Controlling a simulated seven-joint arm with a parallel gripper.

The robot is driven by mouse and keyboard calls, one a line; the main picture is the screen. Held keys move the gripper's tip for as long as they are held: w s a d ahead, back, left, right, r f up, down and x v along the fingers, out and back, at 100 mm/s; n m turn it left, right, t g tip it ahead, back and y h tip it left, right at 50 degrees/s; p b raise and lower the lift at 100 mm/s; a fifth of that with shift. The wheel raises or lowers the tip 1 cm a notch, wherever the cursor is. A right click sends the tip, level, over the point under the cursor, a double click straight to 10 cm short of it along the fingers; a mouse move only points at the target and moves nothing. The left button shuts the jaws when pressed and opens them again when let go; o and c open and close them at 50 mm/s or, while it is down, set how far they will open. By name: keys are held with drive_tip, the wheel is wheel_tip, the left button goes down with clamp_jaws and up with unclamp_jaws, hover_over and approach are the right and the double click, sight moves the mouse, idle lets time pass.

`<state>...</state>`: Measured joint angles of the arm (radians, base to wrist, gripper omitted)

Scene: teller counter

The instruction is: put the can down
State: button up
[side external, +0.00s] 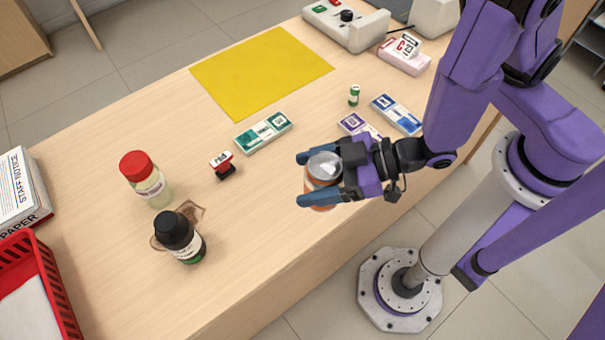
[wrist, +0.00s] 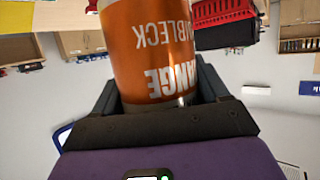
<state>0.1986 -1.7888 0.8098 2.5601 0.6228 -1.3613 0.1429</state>
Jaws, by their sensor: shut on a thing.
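An orange can (side external: 322,180) with a silver top is held upright between the blue fingers of my gripper (side external: 308,180). It is near the counter's front edge in the side external view. In the wrist view the can (wrist: 150,50) fills the middle, its white lettering upside down, between the fingers (wrist: 160,88). My gripper is shut on it. The wooden counter (side external: 255,215) lies below and around it. I cannot tell exactly how high the can is above the counter.
A yellow mat (side external: 262,70) lies toward the back. A red-capped bottle (side external: 146,180), a dark bottle (side external: 180,238) on a brown stain and a stamp (side external: 224,166) stand to the left. Small boxes (side external: 263,132) and a small green battery-like cylinder (side external: 354,95) are behind. The counter's front middle is bare.

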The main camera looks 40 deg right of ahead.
drive_tip(key=w+d+m+t+h, duration=0.4)
drive_tip(key=w+d+m+h, duration=0.1)
drive_tip(key=w+d, duration=0.8)
drive_tip(key=w+d+m+t+h, duration=0.1)
drive_tip(key=w+d+m+h, duration=0.25)
drive_tip(key=d, duration=0.55)
drive_tip(key=w+d+m+h, duration=0.2)
drive_tip(key=w+d, duration=0.3)
drive_tip(key=d, duration=0.4)
drive_tip(key=shift+w+a+f, duration=0.15)
drive_tip(key=shift+w+f, duration=3)
drive_tip(key=shift+w, duration=0.2)
drive_tip(key=shift+w+a+f, duration=0.15)
drive_tip(key=shift+w+f, duration=2.95)
drive_tip(key=shift+w, duration=0.25)
drive_tip(key=shift+f, duration=0.1)
drive_tip(key=o, duration=1.3)
drive_tip(key=shift+f, duration=0.1)
drive_tip(key=shift+o, duration=0.2)
